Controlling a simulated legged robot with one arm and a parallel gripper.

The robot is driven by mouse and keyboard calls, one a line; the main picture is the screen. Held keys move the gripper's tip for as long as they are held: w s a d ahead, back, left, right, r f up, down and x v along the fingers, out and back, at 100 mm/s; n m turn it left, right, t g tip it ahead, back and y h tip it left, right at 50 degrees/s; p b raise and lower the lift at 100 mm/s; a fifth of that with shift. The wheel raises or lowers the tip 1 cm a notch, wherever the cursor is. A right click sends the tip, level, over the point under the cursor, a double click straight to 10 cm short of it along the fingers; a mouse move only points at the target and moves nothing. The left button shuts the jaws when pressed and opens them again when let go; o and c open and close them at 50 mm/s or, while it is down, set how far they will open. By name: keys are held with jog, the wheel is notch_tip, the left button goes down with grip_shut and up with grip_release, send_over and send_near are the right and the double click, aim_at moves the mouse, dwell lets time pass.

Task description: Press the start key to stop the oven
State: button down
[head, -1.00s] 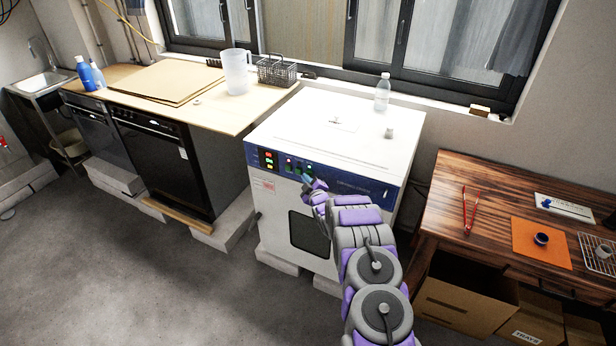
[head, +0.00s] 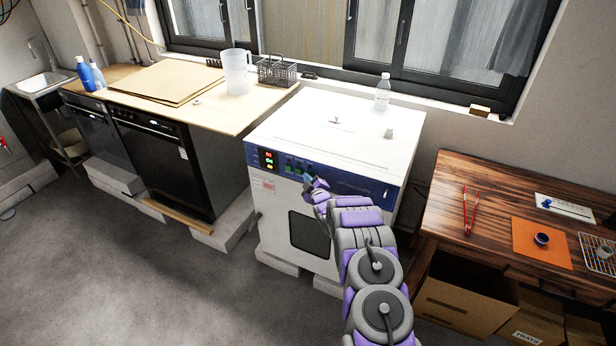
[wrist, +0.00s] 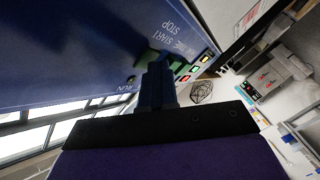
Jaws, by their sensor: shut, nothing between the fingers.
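The oven is a white box (head: 330,135) with a blue control panel (head: 350,183) along the top of its front. Lit red and green displays (head: 269,160) and small green keys (head: 290,166) sit at the panel's left. My gripper (head: 307,181) is shut and empty, at the panel just right of these keys. In the wrist view, the shut fingers (wrist: 158,82) point at the panel (wrist: 75,50) and overlap a green key (wrist: 148,57). Upside-down START STOP lettering lies beside it. Whether the tips touch the key is hidden. A small lamp (wrist: 131,79) sits near the RUN label.
A clear bottle (head: 383,92) and a small grey cap-like piece (head: 390,132) stand on the oven top. A wooden counter (head: 215,112) with a jug (head: 237,72) is left. A wooden table (head: 455,215) is right. The floor in front is clear.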

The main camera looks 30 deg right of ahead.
jog(key=shift+s+a+r+p, duration=0.1)
jog(key=shift+s+a+p, duration=0.2)
jog(key=shift+s+a, duration=0.55)
jog(key=shift+w, duration=0.1)
jog(key=s+a, duration=0.1)
jog(key=a, duration=0.1)
jog(key=s+a+p, duration=0.1)
jog(key=s+a, duration=0.1)
dwell(0.5)
dwell(0.3)
